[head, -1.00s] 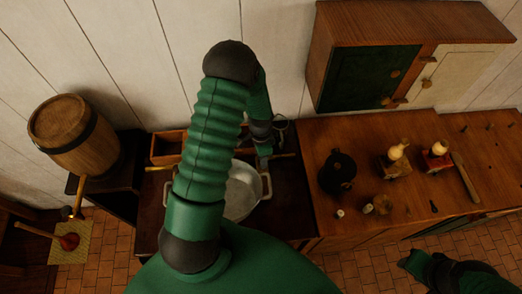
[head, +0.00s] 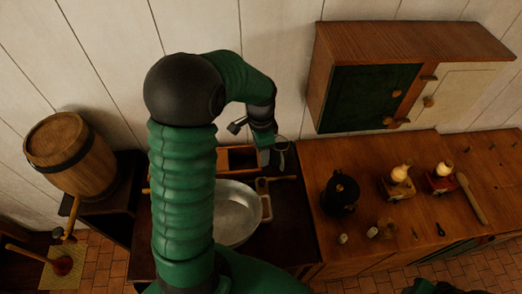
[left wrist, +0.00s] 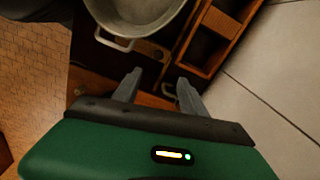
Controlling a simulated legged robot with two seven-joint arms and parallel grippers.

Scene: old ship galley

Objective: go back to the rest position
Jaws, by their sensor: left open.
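My left arm rises through the middle of the head view and bends over to the right at the top. My left gripper (head: 272,156) hangs above the right part of the dark counter, near the wall and to the right of the metal basin. In the left wrist view, its two grey fingers (left wrist: 158,88) are apart with nothing between them. The grey metal basin (head: 238,212) stands below, partly hidden by my arm. Only a dark sliver of my right arm shows at the bottom right edge of the head view; its gripper is out of sight.
A wooden box with compartments (head: 238,158) lies behind the basin. A barrel (head: 70,155) stands at the left. The wooden counter (head: 300,210) at the right holds a black pot (head: 341,193) and several small items. A wall cabinet (head: 365,90) hangs above it.

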